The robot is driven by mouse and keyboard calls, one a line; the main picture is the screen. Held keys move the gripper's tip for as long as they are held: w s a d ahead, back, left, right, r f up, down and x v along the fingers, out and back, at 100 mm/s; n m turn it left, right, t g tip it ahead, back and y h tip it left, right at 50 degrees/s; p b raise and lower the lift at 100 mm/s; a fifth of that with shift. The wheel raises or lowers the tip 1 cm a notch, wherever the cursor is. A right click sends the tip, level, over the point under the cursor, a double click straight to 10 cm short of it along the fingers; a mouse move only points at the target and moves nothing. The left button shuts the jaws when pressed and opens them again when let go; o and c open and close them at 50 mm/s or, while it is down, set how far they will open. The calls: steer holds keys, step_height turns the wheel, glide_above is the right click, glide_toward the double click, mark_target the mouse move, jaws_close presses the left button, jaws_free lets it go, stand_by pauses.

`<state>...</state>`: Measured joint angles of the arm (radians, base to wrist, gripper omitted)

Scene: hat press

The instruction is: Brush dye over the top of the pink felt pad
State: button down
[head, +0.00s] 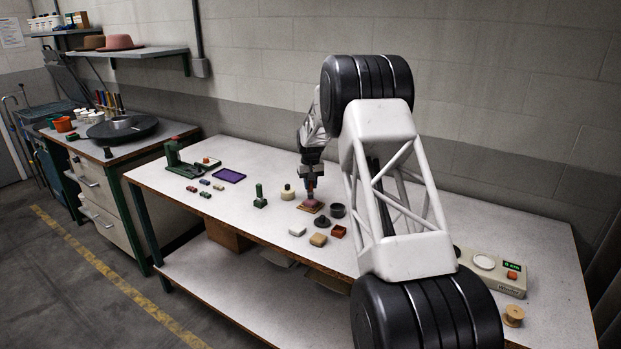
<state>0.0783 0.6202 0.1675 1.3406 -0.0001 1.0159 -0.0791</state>
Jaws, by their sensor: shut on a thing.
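The pink felt pad (310,205) lies on a tan base on the white table, right below my gripper. My gripper (310,184) points down over the pad and is shut on a small, thin thing, likely the brush; it is too small here to make out. Reddish and blue parts show at the fingers. I cannot tell whether its lower end touches the pad. A dark round cup (338,211) and a small orange-brown open box (338,231) sit to the right of the pad; I cannot tell which holds dye.
A black knob-like piece (321,222), white block (297,230), tan block (318,240), cream jar (287,192) and green stamp (260,196) crowd around the pad. A purple tray (229,175) lies left. A beige winding box (491,272) stands right.

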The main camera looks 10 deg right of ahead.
steer(key=shift+s+a, duration=1)
steer(key=shift+s, duration=0.1)
steer(key=shift+w+d, duration=1.15)
steer(key=shift+w, duration=0.05)
steer(key=shift+s+d, duration=0.5)
steer(key=shift+s, duration=0.1)
steer(key=shift+s+a, duration=0.15)
steer(key=shift+s, duration=0.35)
steer(key=shift+s+a, duration=0.8)
steer(key=shift+s, duration=0.05)
steer(key=shift+w+d, duration=1.15)
steer(key=shift+d, duration=0.05)
step_height(320, 180, up, 8)
